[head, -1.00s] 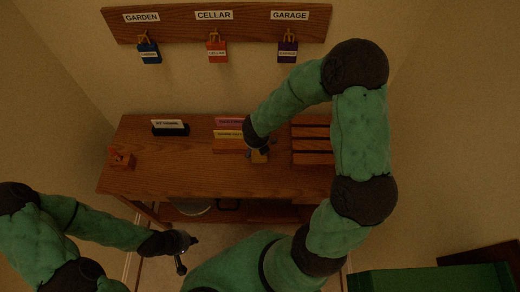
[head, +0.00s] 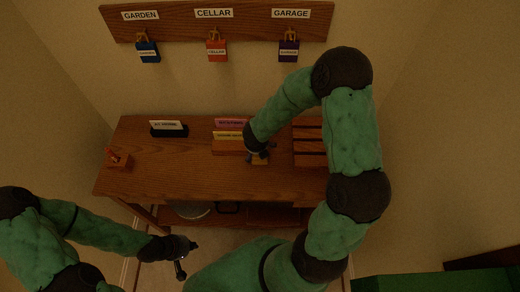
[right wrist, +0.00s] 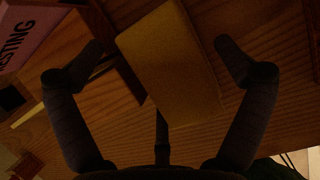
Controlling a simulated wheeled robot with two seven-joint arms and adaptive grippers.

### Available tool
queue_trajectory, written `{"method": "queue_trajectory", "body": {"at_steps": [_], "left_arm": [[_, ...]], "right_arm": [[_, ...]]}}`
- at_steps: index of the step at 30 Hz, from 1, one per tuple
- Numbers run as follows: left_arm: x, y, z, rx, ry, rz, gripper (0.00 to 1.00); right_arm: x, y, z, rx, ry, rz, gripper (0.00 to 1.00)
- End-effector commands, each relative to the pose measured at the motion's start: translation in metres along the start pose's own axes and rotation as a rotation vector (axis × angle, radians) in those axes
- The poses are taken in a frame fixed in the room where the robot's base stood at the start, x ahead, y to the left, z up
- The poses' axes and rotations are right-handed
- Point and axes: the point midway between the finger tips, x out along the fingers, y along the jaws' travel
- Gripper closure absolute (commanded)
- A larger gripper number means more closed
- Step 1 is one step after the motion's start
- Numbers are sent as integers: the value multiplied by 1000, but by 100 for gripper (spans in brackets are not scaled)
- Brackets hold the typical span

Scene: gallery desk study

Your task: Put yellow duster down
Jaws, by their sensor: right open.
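The yellow duster (right wrist: 170,62) lies flat on the wooden desk in the right wrist view, a plain yellow block between my right gripper's spread fingers. My right gripper (right wrist: 160,50) is open, with a gap on each side of the duster. In the head view my right gripper (head: 259,155) is low over the desk in front of the card holder, and the duster (head: 260,161) is mostly hidden under it. My left gripper (head: 188,258) is empty, its fingers apart, in front of the desk at the lower left.
The desk (head: 180,180) carries a black card holder (head: 169,132), a wooden holder with pink and yellow cards (head: 229,147), a slatted wooden rack (head: 308,145) and a small orange-brown block (head: 119,160). Labelled padlocks hang on a wall board (head: 180,22). The desk's middle left is clear.

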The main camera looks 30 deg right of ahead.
Motion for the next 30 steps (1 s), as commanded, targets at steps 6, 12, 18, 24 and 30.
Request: {"method": "queue_trajectory", "body": {"at_steps": [6, 12, 18, 24, 30], "left_arm": [[3, -1, 0, 0, 0, 0, 100], [5, -2, 0, 0, 0, 0, 100], [5, -2, 0, 0, 0, 0, 100], [5, -2, 0, 0, 0, 0, 100], [5, -2, 0, 0, 0, 0, 100]], "right_arm": [[3, 0, -1, 0, 0, 0, 0], [4, 0, -2, 0, -1, 0, 0], [4, 0, -2, 0, -1, 0, 0], [4, 0, -2, 0, 0, 0, 28], [4, 0, -2, 0, 1, 0, 61]]}}
